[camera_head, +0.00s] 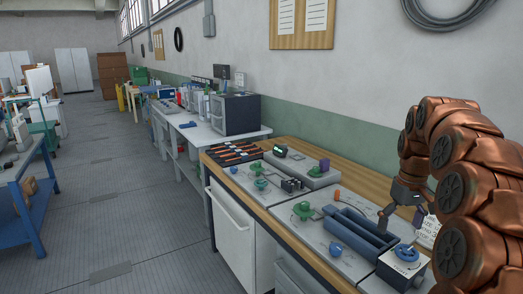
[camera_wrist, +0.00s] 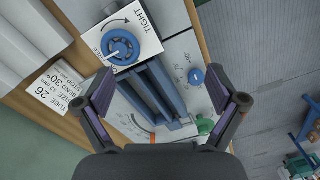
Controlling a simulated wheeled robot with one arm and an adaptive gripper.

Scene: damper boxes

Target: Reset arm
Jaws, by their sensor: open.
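My copper-coloured arm comes in from the right in the head view. My gripper (camera_head: 402,214) hangs low over the near right part of the bench, beside a dark blue slotted block (camera_head: 352,239). In the wrist view my gripper (camera_wrist: 160,82) has its two fingers spread wide, with nothing held between them. The blue slotted block (camera_wrist: 139,94) lies below and between the fingers. A round blue knob on a white panel marked "TIGHT" (camera_wrist: 121,47) is near the upper left; it also shows in the head view (camera_head: 406,252). Whether the fingers touch anything is unclear.
A small blue knob (camera_wrist: 196,76) and a green knob (camera_wrist: 205,125) sit near the block. A printed card (camera_wrist: 58,90) lies at left in the wrist view. Green valves (camera_head: 303,210) and a tray of orange-handled tools (camera_head: 232,153) are farther along. The floor (camera_head: 130,215) left is open.

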